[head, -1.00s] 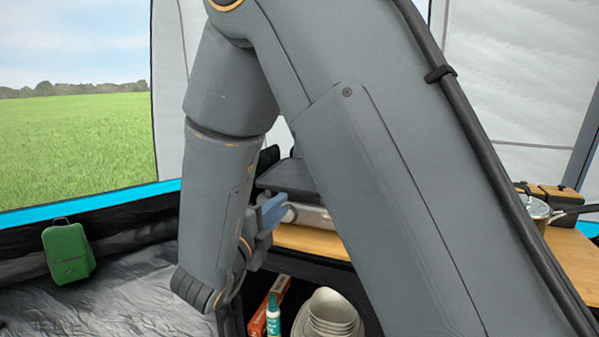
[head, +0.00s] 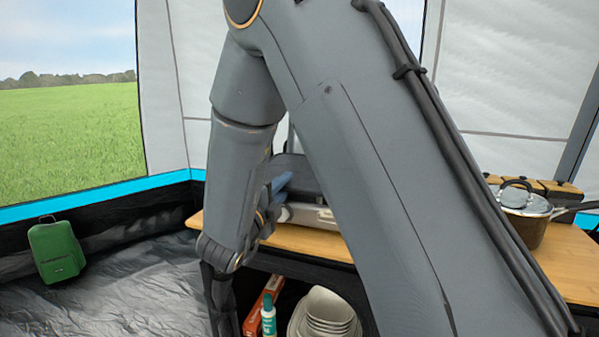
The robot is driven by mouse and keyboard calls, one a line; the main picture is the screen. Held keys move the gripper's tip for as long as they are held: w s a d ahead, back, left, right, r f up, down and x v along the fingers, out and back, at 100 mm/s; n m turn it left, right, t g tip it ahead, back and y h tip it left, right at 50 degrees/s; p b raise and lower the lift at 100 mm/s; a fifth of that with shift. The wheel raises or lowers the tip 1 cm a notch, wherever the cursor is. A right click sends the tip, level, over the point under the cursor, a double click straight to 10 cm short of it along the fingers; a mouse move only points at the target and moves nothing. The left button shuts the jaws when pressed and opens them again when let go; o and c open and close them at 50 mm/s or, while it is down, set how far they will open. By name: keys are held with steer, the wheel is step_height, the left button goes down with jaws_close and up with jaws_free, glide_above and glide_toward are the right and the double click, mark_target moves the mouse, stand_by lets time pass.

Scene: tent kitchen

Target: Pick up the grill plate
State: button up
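My gripper (head: 281,184) is at the left end of the plate, mostly hidden by my wrist. One blue finger shows, overlapping the plate's left edge in the picture. I cannot tell whether it touches the plate or whether the fingers are open or shut.
The wooden table (head: 568,262) carries a lidded pot (head: 526,222) at right. Under it are stacked bowls (head: 326,318), a green-white bottle (head: 268,318) and an orange box (head: 262,300). A green backpack (head: 56,250) stands on the floor at left.

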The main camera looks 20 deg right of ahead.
mark_target(300, 177)
steer(key=x, duration=0.4)
steer(key=shift+f+p, duration=0.15)
steer(key=shift+p, duration=0.15)
jaws_close()
